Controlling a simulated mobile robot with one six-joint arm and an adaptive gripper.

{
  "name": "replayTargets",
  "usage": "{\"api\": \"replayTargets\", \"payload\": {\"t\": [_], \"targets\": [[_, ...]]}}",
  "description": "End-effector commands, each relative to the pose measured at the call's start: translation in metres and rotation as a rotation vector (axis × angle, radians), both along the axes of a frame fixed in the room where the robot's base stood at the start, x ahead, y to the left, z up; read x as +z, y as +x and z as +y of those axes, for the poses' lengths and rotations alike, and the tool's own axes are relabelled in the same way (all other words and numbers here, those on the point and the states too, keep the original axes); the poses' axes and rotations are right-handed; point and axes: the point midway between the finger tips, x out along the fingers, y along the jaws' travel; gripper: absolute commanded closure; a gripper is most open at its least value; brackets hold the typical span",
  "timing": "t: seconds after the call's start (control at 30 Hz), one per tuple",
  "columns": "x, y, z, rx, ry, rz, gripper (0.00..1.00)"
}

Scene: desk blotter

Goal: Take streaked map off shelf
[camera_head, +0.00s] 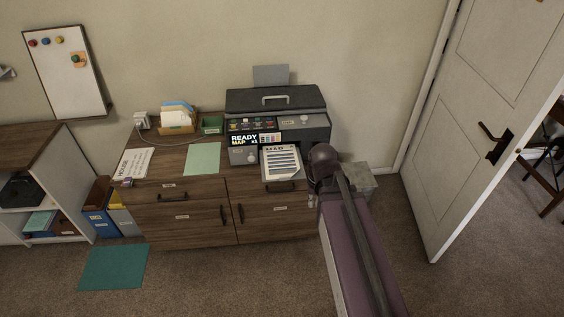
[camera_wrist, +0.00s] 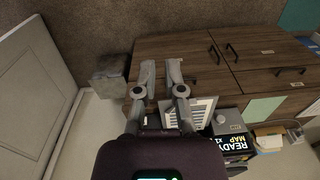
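In the wrist view the striped sheet (camera_wrist: 201,112) shows just right of my fingers, partly hidden by one finger. My gripper (camera_head: 313,201) is in front of the cabinet, to the right of the sheet and apart from it. In the wrist view my gripper (camera_wrist: 160,68) has its two fingers parted with nothing between them.
The dark printer (camera_head: 277,115) with a READY MAP sign stands on the wooden cabinet (camera_head: 200,215). A light green sheet (camera_head: 203,158) and a card holder (camera_head: 177,122) lie left of it. A grey box (camera_head: 358,181) stands right of the cabinet. A teal mat (camera_head: 113,267) lies on the carpet.

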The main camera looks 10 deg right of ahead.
Motion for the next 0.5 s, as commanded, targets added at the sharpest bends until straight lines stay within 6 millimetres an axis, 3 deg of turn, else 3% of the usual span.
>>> {"api": "replayTargets", "payload": {"t": [0.23,0.5], "targets": [[-0.009,0.081,-0.007,-0.214,0.125,-0.069,0.87],[-0.011,0.182,-0.032,-0.533,0.319,-0.145,0.87]]}}
